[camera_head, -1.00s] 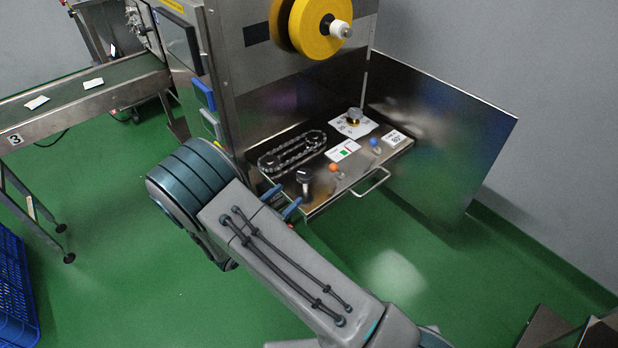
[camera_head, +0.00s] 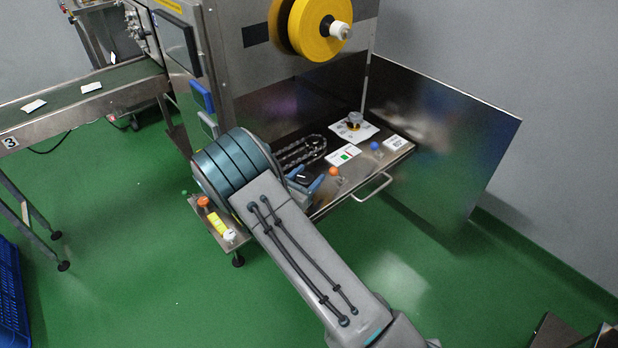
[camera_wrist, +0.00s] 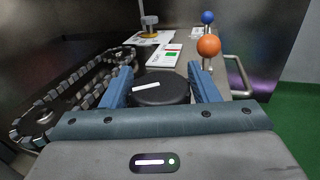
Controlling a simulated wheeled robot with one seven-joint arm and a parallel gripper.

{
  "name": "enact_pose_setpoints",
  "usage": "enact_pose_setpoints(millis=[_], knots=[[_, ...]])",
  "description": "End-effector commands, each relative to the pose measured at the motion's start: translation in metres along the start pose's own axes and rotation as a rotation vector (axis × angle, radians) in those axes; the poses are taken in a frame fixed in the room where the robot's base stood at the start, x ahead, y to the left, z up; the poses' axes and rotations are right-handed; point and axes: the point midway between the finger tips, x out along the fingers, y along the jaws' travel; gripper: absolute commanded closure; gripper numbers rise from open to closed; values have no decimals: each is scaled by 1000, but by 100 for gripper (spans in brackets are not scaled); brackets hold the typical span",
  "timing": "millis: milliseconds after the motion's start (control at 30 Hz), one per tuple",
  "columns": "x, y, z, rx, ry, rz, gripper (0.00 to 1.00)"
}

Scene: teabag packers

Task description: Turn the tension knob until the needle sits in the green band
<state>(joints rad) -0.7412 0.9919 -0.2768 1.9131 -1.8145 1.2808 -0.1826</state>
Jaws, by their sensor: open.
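A round black knob (camera_wrist: 160,95) with a white line on top stands on the steel shelf of the machine. In the wrist view it lies between the two blue fingers of my gripper (camera_wrist: 160,70). The fingers are open, one on each side; a narrow gap seems to show at the right, and contact at the left is unclear. In the head view the knob (camera_head: 306,176) is partly hidden by my gripper (camera_head: 305,182). A white card with a green and a red patch (camera_head: 344,155) lies beyond the knob, also in the wrist view (camera_wrist: 165,55). No needle can be made out.
An orange ball-topped lever (camera_head: 334,171) and a blue one (camera_head: 374,146) stand right of the knob. A chain loop (camera_head: 303,150) lies left of it. A brass-coloured knob on a white plate (camera_head: 352,128) is behind. A handle (camera_head: 372,188) juts from the shelf front.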

Motion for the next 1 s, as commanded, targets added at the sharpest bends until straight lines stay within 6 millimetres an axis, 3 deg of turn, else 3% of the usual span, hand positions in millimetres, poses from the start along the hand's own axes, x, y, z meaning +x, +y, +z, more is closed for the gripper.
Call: enact_pose_setpoints(millis=[367, 500, 1000], knots=[[7, 0, 0, -1, 0, 1, 45], [7, 0, 0, -1, 0, 1, 77], [7, -1, 0, 1, 0, -99, 77]])
